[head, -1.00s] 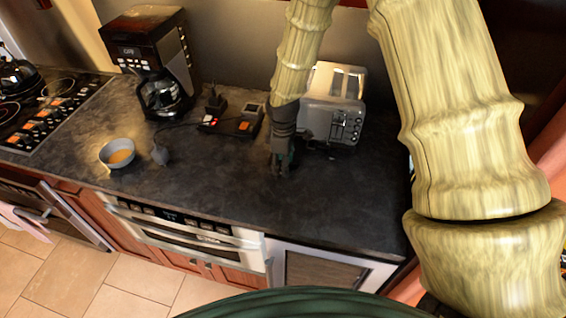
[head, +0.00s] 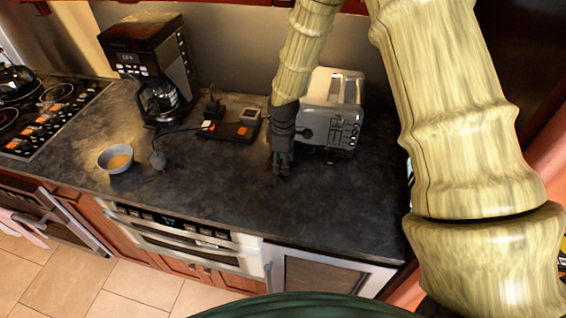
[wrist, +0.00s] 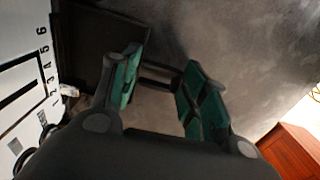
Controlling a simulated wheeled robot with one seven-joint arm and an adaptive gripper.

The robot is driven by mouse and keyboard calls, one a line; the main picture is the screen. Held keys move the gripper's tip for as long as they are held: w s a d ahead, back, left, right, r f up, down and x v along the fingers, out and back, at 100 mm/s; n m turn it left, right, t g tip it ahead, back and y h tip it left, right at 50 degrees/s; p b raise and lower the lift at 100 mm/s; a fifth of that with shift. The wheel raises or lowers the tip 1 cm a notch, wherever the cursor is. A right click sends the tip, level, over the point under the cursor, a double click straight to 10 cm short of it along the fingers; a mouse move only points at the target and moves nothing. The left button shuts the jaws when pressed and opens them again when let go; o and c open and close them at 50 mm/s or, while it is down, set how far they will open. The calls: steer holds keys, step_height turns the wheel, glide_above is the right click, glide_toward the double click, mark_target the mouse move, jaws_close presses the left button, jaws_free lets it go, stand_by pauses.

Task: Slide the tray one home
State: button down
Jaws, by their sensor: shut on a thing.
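The silver toaster (head: 338,104) stands at the back right of the dark counter. My gripper (head: 282,166) points down to the left of its front, close to the counter. In the wrist view, the toaster's white side with printed numbers (wrist: 22,78) shows at the left, with a flat dark panel (wrist: 88,45), probably the tray, beside it. My gripper's green-padded fingers (wrist: 165,88) stand apart with a thin dark bar (wrist: 155,72) between them. The bar looks like the tray's handle; its join to the panel is hidden. The gripper hides the tray in the head view.
A coffee maker (head: 152,70), a dark box with a cord (head: 236,130) and a bowl of yellow food (head: 116,158) are left of my gripper. The cooktop (head: 45,112) is far left. The counter in front of my gripper is clear.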

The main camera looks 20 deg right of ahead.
steer(key=shift+w+d, duration=0.35)
steer(key=shift+w, duration=0.15)
steer(key=shift+w+d, duration=0.1)
steer(key=shift+w, duration=0.15)
steer(key=shift+w+d, duration=0.15)
steer(key=shift+w, duration=0.05)
steer(key=c, duration=0.7)
jaws_free()
steer(key=shift+w, duration=0.1)
steer(key=shift+r, duration=0.1)
steer(key=shift+s+a+r+p, duration=0.25)
steer(key=shift+s+a+p, duration=0.2)
steer(key=shift+s+a, duration=0.35)
steer(key=shift+s+a+r+p, duration=0.3)
steer(key=shift+s+a, duration=0.35)
steer(key=shift+s, duration=0.25)
steer(key=shift+s+a+r+p, duration=0.35)
steer(key=shift+s+a, duration=0.35)
steer(key=shift+s, duration=0.25)
steer(key=shift+s+a+r+p, duration=0.3)
steer(key=shift+s+a, duration=0.35)
steer(key=shift+s, duration=0.25)
